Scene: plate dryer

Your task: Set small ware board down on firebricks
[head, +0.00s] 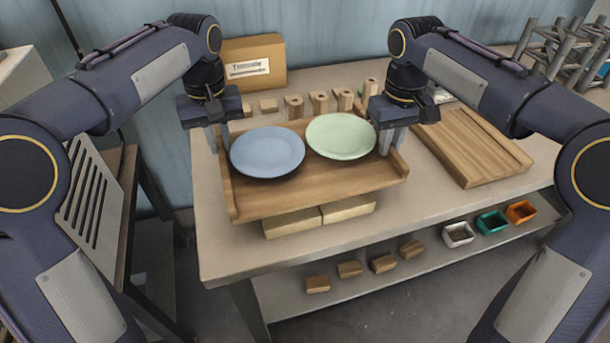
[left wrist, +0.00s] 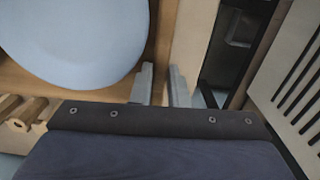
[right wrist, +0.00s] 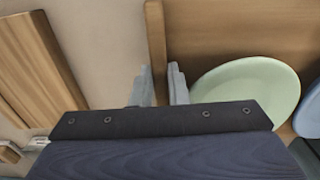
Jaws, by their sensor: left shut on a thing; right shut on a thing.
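The small ware board (head: 290,203) is a wooden tray with raised side rims, lying about level over the workbench. A blue plate (head: 267,152) and a pale green plate (head: 341,136) rest on it. Two pale firebricks (head: 292,222) (head: 347,208) show beneath its front edge; I cannot tell whether the board touches them. My left gripper (head: 217,138) is shut on the board's left rim; in the left wrist view the fingers (left wrist: 163,86) straddle that edge. My right gripper (head: 392,141) is shut on the right rim (right wrist: 155,40), which runs between its fingers (right wrist: 160,86).
A larger wooden board (head: 470,148) lies on the workbench (head: 225,262) at right. A cardboard box (head: 252,62) and several small wooden blocks (head: 319,102) stand behind. The lower shelf holds more blocks (head: 349,269) and small bins (head: 491,222). A slotted panel (head: 90,195) stands left.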

